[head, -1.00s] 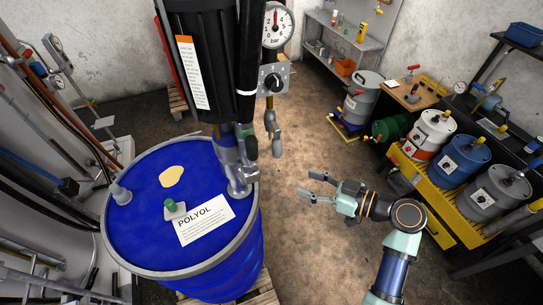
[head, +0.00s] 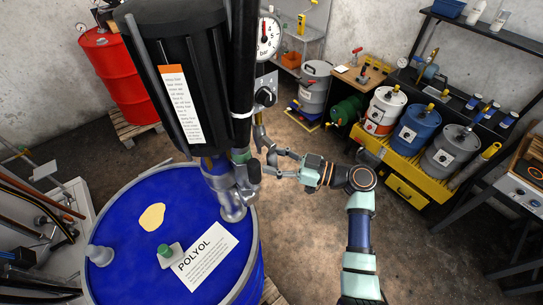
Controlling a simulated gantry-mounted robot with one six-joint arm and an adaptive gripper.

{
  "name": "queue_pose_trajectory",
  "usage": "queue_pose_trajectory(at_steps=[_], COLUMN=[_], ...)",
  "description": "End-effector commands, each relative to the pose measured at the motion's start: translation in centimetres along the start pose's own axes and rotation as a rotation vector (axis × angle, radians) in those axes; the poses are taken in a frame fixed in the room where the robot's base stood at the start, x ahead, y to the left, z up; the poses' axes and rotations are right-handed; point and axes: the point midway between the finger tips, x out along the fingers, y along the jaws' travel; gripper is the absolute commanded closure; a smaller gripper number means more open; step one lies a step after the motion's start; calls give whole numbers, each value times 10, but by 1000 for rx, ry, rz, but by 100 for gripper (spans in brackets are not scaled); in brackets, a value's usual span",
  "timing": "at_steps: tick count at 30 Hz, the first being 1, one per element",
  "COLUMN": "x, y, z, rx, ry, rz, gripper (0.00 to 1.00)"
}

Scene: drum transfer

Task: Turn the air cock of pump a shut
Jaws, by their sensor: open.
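A large black pump (head: 183,75) stands on the blue drum labelled POLYOL (head: 100,215). On its right side hang a round pressure gauge (head: 268,37) and, below it, a regulator with a black knob (head: 264,96). Under the regulator hangs a small brass and grey fitting, which looks like the air cock (head: 259,134); its lever position is too small to tell. My gripper (head: 272,163) is open and empty, pointing left, with its fingertips just below and right of that fitting. I cannot tell whether they touch it.
A red drum (head: 118,75) stands on a pallet behind left. Several smaller drums stand on a yellow spill pallet (head: 407,170) at right, with a dark shelf behind. A workbench (head: 525,165) is at far right. The floor (head: 300,235) right of the blue drum is open.

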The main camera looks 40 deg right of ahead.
Motion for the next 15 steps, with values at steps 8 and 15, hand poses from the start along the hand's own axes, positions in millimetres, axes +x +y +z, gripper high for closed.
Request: queue_pose_trajectory(at_steps=[8, 15], x=[8, 8], y=[0, 0], z=[0, 0], rx=[0, 0], ry=[0, 0], rz=[1, 1], gripper=[44, 74])
